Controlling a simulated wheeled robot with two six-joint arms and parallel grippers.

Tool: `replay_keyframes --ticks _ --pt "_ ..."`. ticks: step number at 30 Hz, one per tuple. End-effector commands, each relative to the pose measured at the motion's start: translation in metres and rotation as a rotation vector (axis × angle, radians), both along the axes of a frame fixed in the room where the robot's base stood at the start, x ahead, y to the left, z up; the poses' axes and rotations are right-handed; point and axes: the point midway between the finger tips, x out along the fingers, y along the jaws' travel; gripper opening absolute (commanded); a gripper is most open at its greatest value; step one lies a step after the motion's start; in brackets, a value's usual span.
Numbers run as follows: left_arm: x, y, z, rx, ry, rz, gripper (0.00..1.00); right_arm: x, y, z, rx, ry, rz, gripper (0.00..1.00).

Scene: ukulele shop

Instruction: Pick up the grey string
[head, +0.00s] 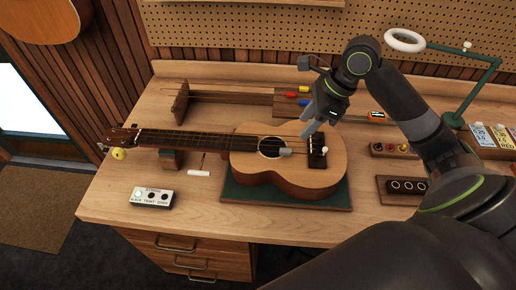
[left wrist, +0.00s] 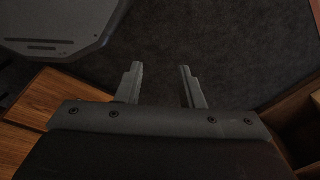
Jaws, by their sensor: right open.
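A ukulele (head: 313,173) lies on a green mat (head: 232,194) on the workbench, its neck to the left. A small grey piece (head: 285,152) shows beside the sound hole; I cannot tell if it belongs to the grey string. No full grey string is clearly distinguishable. My right gripper (head: 312,131) is open, pointing down above the ukulele body near the bridge, with nothing visible between its fingers. My left gripper (left wrist: 160,70) is open and empty over dark floor in the left wrist view.
A switch box (head: 152,197) sits front left, with a white stick (head: 199,173) nearby. A green lamp (head: 478,85) stands at right. The bench's front left is mostly clear.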

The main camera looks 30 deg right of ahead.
Motion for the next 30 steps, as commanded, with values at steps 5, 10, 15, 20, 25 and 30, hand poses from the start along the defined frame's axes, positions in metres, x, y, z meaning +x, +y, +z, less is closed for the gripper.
replay_keyframes --ticks 5,10,15,20,25,30 --pt "0.009 0.0 0.0 0.001 -0.011 -0.003 0.34 0.005 0.01 -0.025 0.005 0.004 0.0 0.42" --pt "0.014 0.0 0.0 0.0 -0.018 -0.004 0.34 0.009 0.016 -0.043 0.003 0.002 0.0 0.42" --pt "0.013 0.0 0.0 0.0 -0.018 -0.004 0.34 0.01 0.018 -0.05 0.0 0.002 -0.001 0.42" --pt "0.013 0.001 0.002 0.001 -0.018 -0.004 0.34 0.013 0.023 -0.059 0.003 0.003 0.0 0.42" --pt "0.012 0.001 0.005 0.001 -0.016 -0.003 0.34 0.018 0.031 -0.077 0.003 0.003 0.001 0.42" --pt "0.01 0.001 0.004 0.002 -0.015 -0.003 0.34 0.021 0.036 -0.093 0.0 0.002 0.0 0.42"
